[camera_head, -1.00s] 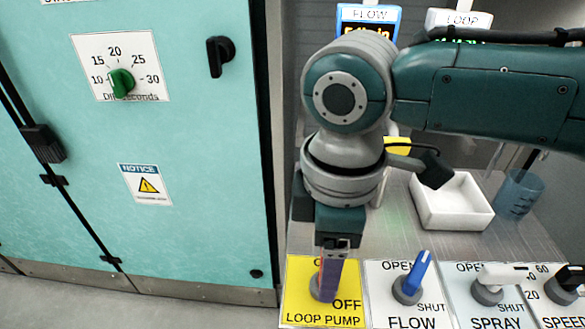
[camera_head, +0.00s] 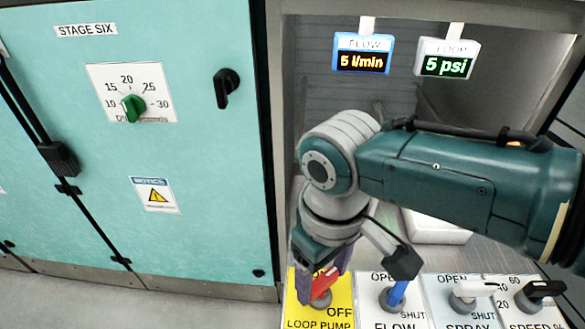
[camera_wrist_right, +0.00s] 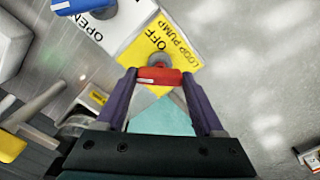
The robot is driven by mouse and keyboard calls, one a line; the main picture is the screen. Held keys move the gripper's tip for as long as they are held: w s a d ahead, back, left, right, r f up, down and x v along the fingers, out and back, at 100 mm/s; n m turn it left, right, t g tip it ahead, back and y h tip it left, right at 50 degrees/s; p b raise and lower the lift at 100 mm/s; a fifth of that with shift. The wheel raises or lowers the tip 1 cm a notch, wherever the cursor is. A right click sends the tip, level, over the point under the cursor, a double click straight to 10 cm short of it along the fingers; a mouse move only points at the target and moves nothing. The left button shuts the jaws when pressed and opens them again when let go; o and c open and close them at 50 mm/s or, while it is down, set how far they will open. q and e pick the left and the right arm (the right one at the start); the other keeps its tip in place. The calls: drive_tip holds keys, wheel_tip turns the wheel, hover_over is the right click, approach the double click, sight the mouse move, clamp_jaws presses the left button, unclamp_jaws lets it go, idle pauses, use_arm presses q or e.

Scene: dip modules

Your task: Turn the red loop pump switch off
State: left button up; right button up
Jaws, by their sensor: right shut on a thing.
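The red loop pump switch (camera_head: 324,283) sits on the yellow LOOP PUMP plate (camera_head: 340,307). In the head view its lever slants up to the right, partly hidden by the fingers. My right gripper (camera_head: 330,275) is around it. In the right wrist view the red lever (camera_wrist_right: 159,76) lies across between the two purple fingertips of my right gripper (camera_wrist_right: 157,78), which are shut on it. The word OFF shows beside the knob. The left gripper is not in view.
The blue FLOW handle (camera_head: 397,293), white SPRAY handle (camera_head: 474,289) and black SPEED handle (camera_head: 541,290) stand in a row to the right. The FLOW display (camera_head: 362,57) reads 5 l/min and the LOOP display (camera_head: 447,62) 5 psi. A teal cabinet (camera_head: 200,230) stands left.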

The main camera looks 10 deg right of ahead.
sight(322, 280)
drive_tip(key=m+p, duration=0.1)
drive_tip(key=m, duration=0.3)
drive_tip(key=shift+a+r+m, duration=0.1)
drive_tip(key=shift+m, duration=0.2)
drive_tip(key=shift+m+p, duration=0.6)
drive_tip(key=shift+m, duration=1.3)
drive_tip(key=o, duration=1.4)
wheel_tip(322, 280, up, 10)
drive_tip(key=p, duration=0.7)
